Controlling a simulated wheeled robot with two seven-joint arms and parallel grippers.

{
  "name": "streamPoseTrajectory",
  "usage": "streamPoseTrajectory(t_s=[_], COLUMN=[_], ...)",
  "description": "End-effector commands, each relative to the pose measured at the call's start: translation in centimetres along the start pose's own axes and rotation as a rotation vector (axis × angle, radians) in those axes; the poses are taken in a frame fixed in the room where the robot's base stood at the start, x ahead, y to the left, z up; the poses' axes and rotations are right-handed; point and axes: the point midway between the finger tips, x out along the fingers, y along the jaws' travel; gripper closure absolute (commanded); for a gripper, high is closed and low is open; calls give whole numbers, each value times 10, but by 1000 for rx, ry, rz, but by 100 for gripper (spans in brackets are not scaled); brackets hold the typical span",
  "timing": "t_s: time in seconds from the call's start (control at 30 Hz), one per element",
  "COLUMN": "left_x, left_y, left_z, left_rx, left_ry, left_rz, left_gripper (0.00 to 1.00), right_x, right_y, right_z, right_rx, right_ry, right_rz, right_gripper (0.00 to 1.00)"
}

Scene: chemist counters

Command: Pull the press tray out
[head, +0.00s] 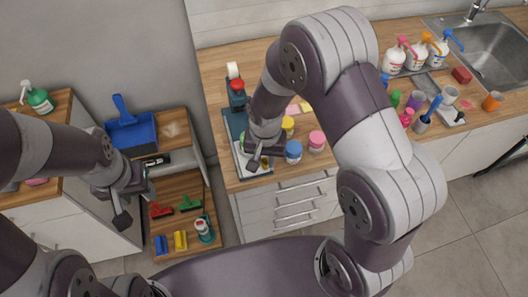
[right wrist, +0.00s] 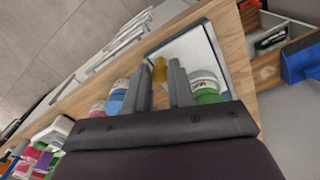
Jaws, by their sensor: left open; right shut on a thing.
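The press (head: 236,118) is a dark teal frame with a red knob on top, near the left end of the wooden counter. Its tray (head: 239,160) is a pale flat plate with a dark rim at the counter's front left corner; it also shows in the right wrist view (right wrist: 195,48). My right gripper (head: 258,164) is over the tray, its fingers on either side of a small amber knob (right wrist: 160,69) and shut on it. My forearm hides part of the press. My left gripper (head: 132,205) is open and empty over the low shelf at left.
Blue-lidded (head: 293,151) and pink-lidded (head: 317,141) jars stand right of the gripper. A green-lidded jar (right wrist: 205,85) is close to the fingers in the wrist view. A blue dustpan (head: 131,132) and small brushes lie at left. The floor before the drawers is clear.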

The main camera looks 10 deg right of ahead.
Motion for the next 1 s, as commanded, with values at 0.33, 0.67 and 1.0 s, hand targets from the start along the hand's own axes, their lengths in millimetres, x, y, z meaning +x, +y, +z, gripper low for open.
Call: streamPoseTrajectory(t_s=[0.33, 0.67, 1.0], left_x=[1, 1, 10], left_y=[0, 0, 0], left_z=[0, 0, 1], left_rx=[0, 0, 0], left_ry=[0, 0, 0], left_rz=[0, 0, 0], left_gripper=[52, 52, 52], right_x=[5, -2, -86], right_y=[4, 2, 2], right_z=[6, 3, 1], right_rx=[0, 0, 0], right_ry=[-16, -9, -7], right_rz=[12, 7, 4], right_gripper=[52, 52, 52])
